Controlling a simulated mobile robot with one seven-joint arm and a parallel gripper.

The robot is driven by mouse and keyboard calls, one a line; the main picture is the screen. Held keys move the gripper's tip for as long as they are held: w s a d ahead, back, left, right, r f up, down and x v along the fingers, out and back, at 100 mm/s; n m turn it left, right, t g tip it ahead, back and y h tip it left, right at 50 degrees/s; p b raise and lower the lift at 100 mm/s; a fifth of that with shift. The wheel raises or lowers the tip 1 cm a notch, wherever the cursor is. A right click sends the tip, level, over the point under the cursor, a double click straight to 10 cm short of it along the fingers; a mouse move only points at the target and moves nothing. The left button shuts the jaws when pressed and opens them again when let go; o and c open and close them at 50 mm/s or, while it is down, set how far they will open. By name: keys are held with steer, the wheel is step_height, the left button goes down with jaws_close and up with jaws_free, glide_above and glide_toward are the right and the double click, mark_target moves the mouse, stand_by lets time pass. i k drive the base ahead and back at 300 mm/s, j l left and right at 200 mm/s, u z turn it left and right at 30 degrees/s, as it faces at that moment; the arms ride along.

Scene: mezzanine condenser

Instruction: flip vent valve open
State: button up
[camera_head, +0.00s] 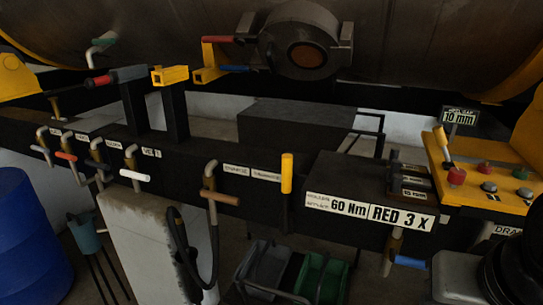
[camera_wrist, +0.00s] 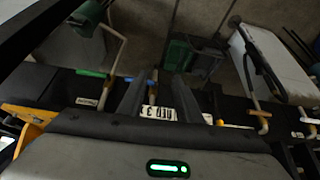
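Several small lever valves line the dark beam in the head view. At the left are a white-handled valve (camera_head: 41,149), a red-handled valve (camera_head: 66,156) and another white-handled valve (camera_head: 135,175). A brown-handled valve (camera_head: 220,197) is in the middle, and a blue-handled valve (camera_head: 410,262) is at the lower right.
A yellow control panel (camera_head: 480,180) with knobs stands at the right. A yellow upright handle (camera_head: 287,173) rises from the beam. A large vessel (camera_head: 420,50) hangs behind. Below are a blue drum (camera_head: 30,235), a pale block (camera_head: 145,235) and a green bin (camera_head: 320,278).

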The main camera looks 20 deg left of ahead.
mark_target(124, 171)
steer(key=u, duration=1.75)
steer(key=i+l+u, duration=0.45)
steer(key=i+l, duration=0.4)
steer(key=i, duration=0.1)
